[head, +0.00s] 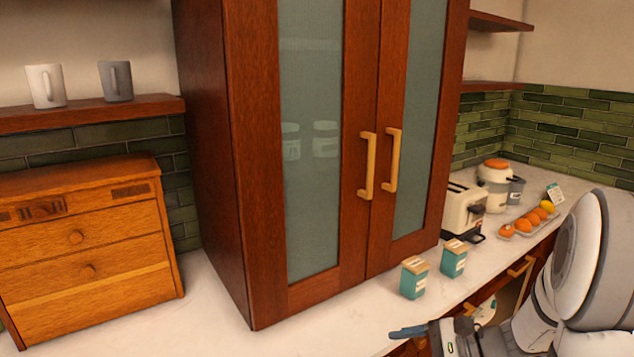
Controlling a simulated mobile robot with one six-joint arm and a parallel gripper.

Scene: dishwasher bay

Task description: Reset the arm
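My arm (585,270) comes in from the right edge of the head view. It reaches left, low in the picture, in front of the counter's front edge. My gripper (408,332) is at its end, with dark bluish fingers pointing left over the near edge of the white counter. The fingers are seen from the side and partly overlap, so I cannot tell whether they are open or shut. Nothing is visible in them.
A tall wooden cabinet (240,150) with closed glass doors stands on the counter (215,320). Two teal canisters (414,280) (453,260) stand right of it, near my gripper. Farther back are a toaster (462,210) and a tray of orange items (524,226). A wooden drawer box (85,250) is left.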

